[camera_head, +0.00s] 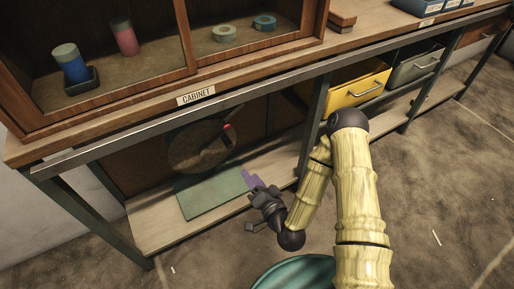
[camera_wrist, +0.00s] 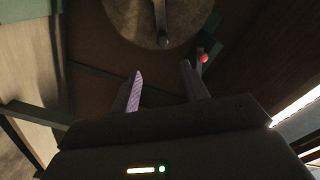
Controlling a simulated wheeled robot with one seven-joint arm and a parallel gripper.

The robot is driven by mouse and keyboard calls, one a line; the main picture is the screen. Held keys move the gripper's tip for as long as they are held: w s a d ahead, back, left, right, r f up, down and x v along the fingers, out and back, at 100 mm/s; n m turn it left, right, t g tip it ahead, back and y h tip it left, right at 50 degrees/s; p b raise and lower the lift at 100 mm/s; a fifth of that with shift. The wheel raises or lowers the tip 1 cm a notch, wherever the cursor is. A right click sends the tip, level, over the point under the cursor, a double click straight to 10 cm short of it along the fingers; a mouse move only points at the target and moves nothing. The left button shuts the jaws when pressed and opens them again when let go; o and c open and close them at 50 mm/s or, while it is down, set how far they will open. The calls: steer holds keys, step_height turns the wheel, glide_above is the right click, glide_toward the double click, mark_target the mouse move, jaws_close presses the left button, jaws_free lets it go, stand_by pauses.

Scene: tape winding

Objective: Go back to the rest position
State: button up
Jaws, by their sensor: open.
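My gripper (camera_head: 252,182) is open and empty, with purple fingers, in front of the lower shelf under the bench in the head view. In the wrist view my gripper (camera_wrist: 162,92) shows its two fingers spread apart with nothing between them. A round brown disc (camera_head: 199,146) stands under the bench behind the gripper. Its lower part, the disc (camera_wrist: 160,18), shows at the top of the wrist view beyond the fingertips. A red-tipped lever (camera_head: 228,128) is beside the disc; its red knob (camera_wrist: 204,58) shows right of the fingers.
A green mat (camera_head: 205,197) lies on the lower wooden shelf (camera_head: 153,225). The cabinet (camera_head: 110,80) above holds a blue spool (camera_head: 70,65), a pink spool (camera_head: 124,38) and two tape rolls (camera_head: 224,33). A yellow drawer (camera_head: 358,86) is right of the gripper. The floor at right is mostly clear.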

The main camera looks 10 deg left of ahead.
steer(key=shift+w+r, duration=0.1)
steer(key=w+d+r+n+g+h+p, duration=0.2)
steer(key=d+r+n+g+h+p, duration=0.5)
steer(key=d, duration=0.7)
steer(key=s+d+r+m+g+h, duration=0.2)
steer(key=s+d+r, duration=0.25)
steer(key=r, duration=0.25)
steer(key=s+d+r+m+g+h, duration=0.25)
steer(key=s+d+r, duration=0.2)
steer(key=r, duration=0.25)
step_height(320, 180, up, 38)
steer(key=s+p, duration=0.1)
steer(key=p, duration=3.7)
steer(key=shift+s+a+n+y, duration=0.15)
steer(key=shift+a+n+y, duration=0.25)
steer(key=shift+n+y, duration=0.05)
steer(key=shift+g, duration=0.25)
